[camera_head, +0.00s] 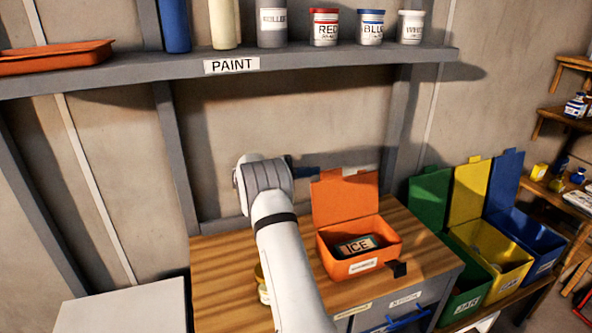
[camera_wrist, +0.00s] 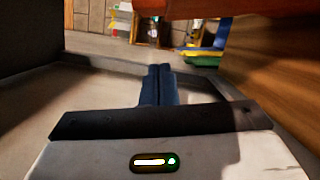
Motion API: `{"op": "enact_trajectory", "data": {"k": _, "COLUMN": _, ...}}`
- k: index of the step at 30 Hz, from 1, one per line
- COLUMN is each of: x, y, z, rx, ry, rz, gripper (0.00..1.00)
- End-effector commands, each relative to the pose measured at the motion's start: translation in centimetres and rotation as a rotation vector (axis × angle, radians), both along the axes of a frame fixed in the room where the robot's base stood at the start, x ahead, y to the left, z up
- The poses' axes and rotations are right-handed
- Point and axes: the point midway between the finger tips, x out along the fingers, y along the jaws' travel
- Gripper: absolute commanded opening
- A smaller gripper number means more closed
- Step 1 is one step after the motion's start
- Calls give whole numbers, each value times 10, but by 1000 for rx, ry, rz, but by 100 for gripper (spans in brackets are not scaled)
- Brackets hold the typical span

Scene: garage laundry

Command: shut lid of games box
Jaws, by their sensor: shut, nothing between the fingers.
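The orange games box (camera_head: 362,264) stands on the wooden bench with its lid (camera_head: 345,199) raised at the back. A label is on its front, too small to read surely. A dark item marked ICE (camera_head: 357,246) lies inside. My gripper (camera_head: 314,172) is at the upper left edge of the raised lid, its blue fingers pointing right; whether they touch the lid I cannot tell. In the wrist view the fingers (camera_wrist: 158,72) are shut together and empty, and an orange-red edge (camera_wrist: 215,8), likely the lid, crosses the top.
The PAINT shelf (camera_head: 130,75) with several pots overhangs the bench (camera_head: 215,262). Green (camera_head: 468,292), yellow (camera_head: 500,255) and blue (camera_head: 545,240) open bins stand to the right. A small black block (camera_head: 397,268) is at the box's front right corner. The wall is close behind.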

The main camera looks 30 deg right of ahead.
Motion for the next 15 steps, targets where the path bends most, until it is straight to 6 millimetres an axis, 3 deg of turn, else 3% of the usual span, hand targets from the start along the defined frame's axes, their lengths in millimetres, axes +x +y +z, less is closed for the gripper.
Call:
{"op": "enact_trajectory", "data": {"k": 3, "x": -13, "y": -18, "z": 6, "rx": 0, "ry": 1, "rz": -1, "gripper": 0}}
{"op": "enact_trajectory", "data": {"k": 15, "x": -45, "y": -8, "z": 12, "rx": 1, "ry": 0, "rz": -1, "gripper": 0}}
